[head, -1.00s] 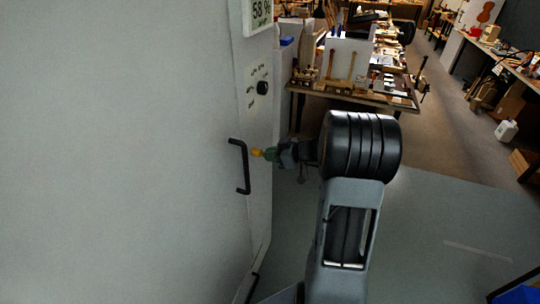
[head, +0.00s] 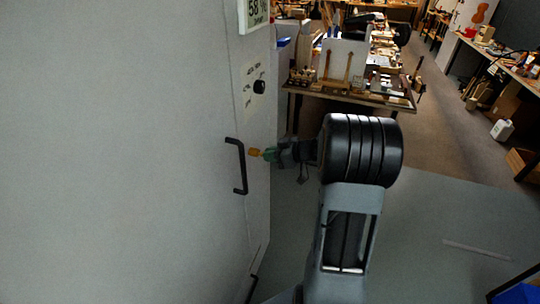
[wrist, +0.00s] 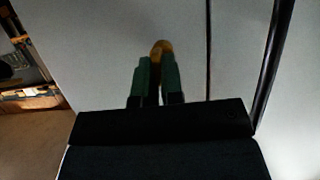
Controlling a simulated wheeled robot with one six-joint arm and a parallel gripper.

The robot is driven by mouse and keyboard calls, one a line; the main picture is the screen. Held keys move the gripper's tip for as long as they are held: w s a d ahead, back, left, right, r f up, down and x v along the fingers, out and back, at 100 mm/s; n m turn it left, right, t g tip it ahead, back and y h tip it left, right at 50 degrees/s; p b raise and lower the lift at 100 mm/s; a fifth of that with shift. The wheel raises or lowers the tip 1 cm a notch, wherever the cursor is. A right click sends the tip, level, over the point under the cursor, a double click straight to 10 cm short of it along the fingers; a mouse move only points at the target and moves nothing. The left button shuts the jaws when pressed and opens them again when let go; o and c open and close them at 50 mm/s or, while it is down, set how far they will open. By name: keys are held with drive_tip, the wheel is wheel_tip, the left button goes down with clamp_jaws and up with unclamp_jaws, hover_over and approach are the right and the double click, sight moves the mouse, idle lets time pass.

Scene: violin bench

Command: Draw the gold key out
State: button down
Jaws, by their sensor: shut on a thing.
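The gold key (head: 254,152) shows as a small yellow piece at the white cabinet's front, just right of the black handle. In the wrist view its rounded gold end (wrist: 161,50) sits between the green fingertips. My gripper (head: 269,154) is shut on the key; the gripper also shows in the wrist view (wrist: 155,80). The fingers hide most of the key. I cannot tell whether its far end is inside the lock, and the lock itself is hidden.
The white cabinet (head: 120,150) fills the left. Its black bar handle (head: 239,166) stands close beside the key, and a black knob (head: 260,87) sits above. A workbench (head: 350,96) with tools stands behind. Open floor (head: 440,220) lies to the right.

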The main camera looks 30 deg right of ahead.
drive_tip(key=shift+s+d+b, duration=0.15)
drive_tip(key=shift+b, duration=0.15)
drive_tip(key=s+d+b, duration=0.2)
drive_tip(key=shift+b, duration=0.4)
idle(0.5)
drive_tip(key=shift+r, duration=0.15)
wheel_tip(320, 180, up, 7)
idle(0.8)
